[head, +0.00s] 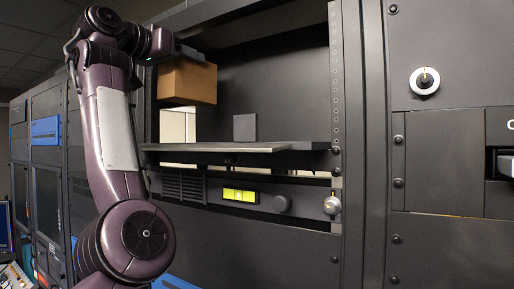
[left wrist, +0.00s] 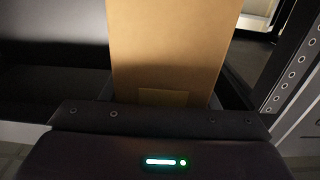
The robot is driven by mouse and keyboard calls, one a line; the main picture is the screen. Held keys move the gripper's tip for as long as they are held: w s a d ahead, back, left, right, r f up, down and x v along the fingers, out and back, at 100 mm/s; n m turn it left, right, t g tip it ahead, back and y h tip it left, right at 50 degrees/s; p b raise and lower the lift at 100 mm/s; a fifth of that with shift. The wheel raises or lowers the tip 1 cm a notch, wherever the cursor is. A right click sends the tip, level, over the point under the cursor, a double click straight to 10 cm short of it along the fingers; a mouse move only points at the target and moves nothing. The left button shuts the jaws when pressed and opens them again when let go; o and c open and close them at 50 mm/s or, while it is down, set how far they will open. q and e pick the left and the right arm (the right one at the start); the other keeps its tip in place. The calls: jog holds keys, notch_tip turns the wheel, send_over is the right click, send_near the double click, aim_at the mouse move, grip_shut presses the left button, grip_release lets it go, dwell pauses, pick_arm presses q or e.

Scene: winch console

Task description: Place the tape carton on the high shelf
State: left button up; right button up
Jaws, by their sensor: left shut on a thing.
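The tape carton (head: 188,82) is a plain brown box. In the head view it is held up in the rack opening, above the left part of the high shelf (head: 240,148), with a clear gap under it. My left gripper (head: 180,55) is shut on the carton at its top. In the left wrist view the carton (left wrist: 175,50) stands out from the gripper (left wrist: 165,105), and the fingertips are hidden. My right gripper is not in view.
A small dark square block (head: 245,127) stands on the shelf toward the back. The perforated rack post (head: 337,80) bounds the opening on the right. A panel with a lit yellow-green display (head: 240,195) and knobs lies below the shelf. The shelf's right part is bare.

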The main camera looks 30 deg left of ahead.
aim_at(165, 96)
pick_arm(q)
jog(key=s+f, duration=0.1)
jog(key=f, duration=0.1)
jog(key=s+f, duration=0.1)
jog(key=s, duration=0.1)
jog(key=shift+a+f, duration=0.1)
jog(key=shift+f, duration=0.3)
jog(key=shift+w+f, duration=0.55)
jog(key=shift+f, duration=0.25)
notch_tip(165, 96, down, 3)
jog(key=shift+w+r+p, duration=0.1)
jog(key=shift+w+p, duration=0.05)
jog(key=shift+p, duration=0.2)
jog(key=shift+f, duration=0.3)
jog(key=shift+s+f, duration=0.15)
jog(key=shift+s, duration=0.05)
jog(key=shift+f, duration=0.1)
jog(key=o, duration=1.2)
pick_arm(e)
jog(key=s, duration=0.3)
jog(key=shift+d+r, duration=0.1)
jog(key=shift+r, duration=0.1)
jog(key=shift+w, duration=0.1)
